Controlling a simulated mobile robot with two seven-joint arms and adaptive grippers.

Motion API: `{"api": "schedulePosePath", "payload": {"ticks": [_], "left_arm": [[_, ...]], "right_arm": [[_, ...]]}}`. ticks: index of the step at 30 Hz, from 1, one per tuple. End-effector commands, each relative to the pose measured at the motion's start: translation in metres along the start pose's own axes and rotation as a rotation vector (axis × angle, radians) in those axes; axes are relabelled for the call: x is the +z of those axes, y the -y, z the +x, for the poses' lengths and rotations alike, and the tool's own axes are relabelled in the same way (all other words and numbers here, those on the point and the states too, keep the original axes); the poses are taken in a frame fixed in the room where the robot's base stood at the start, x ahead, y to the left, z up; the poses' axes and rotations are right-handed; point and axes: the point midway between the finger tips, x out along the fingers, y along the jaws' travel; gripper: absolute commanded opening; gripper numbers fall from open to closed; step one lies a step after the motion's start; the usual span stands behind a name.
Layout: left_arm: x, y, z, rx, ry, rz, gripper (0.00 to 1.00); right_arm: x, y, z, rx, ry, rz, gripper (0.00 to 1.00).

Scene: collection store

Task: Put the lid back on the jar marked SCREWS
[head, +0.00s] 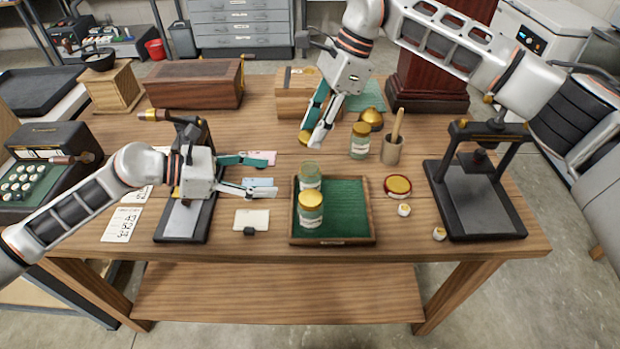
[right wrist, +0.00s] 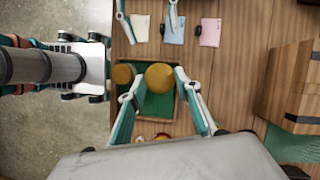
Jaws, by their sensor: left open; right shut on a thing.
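My right gripper (head: 314,138) is shut on a gold lid (head: 304,138), held in the air above and behind the green-lined tray (head: 335,241). The lid also shows between the fingertips in the right wrist view (right wrist: 160,76). An open glass jar (head: 310,176) stands upright in the tray's back left. A jar with a gold lid (head: 311,212) stands in front of it. Another gold-lidded jar (head: 359,142) stands on the table behind the tray. The jar labels are too small to read. My left gripper (head: 270,176) is open and empty, left of the tray.
A red and gold disc (head: 397,185) and two small white pieces lie right of the tray. A brush pot (head: 392,152) and a black press (head: 478,195) stand further right. Cards (head: 252,219) lie left of the tray. Wooden boxes (head: 195,83) stand at the back.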

Motion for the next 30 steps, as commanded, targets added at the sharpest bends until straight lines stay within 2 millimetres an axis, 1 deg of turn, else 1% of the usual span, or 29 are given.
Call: {"api": "schedulePosePath", "payload": {"ticks": [7, 11, 14, 24, 30], "left_arm": [[0.001, 0.0, 0.002, 0.0, 0.003, -0.002, 0.58], [0.001, 0.0, 0.013, 0.0, 0.005, -0.002, 0.58], [0.002, 0.001, 0.028, -0.002, 0.006, -0.002, 0.58], [0.002, 0.0, 0.087, 0.0, 0.006, -0.003, 0.58], [0.002, 0.001, 0.111, 0.0, 0.005, -0.004, 0.58]], "right_arm": [[0.0, 0.0, 0.0, 0.0, 0.0, -0.001, 0.24], [0.0, 0.0, 0.0, 0.0, 0.0, -0.001, 0.24], [0.0, 0.0, 0.0, 0.0, 0.0, -0.001, 0.24], [0.0, 0.0, 0.0, 0.0, 0.0, -0.001, 0.24], [0.0, 0.0, 0.0, 0.0, 0.0, -0.001, 0.24]]}}
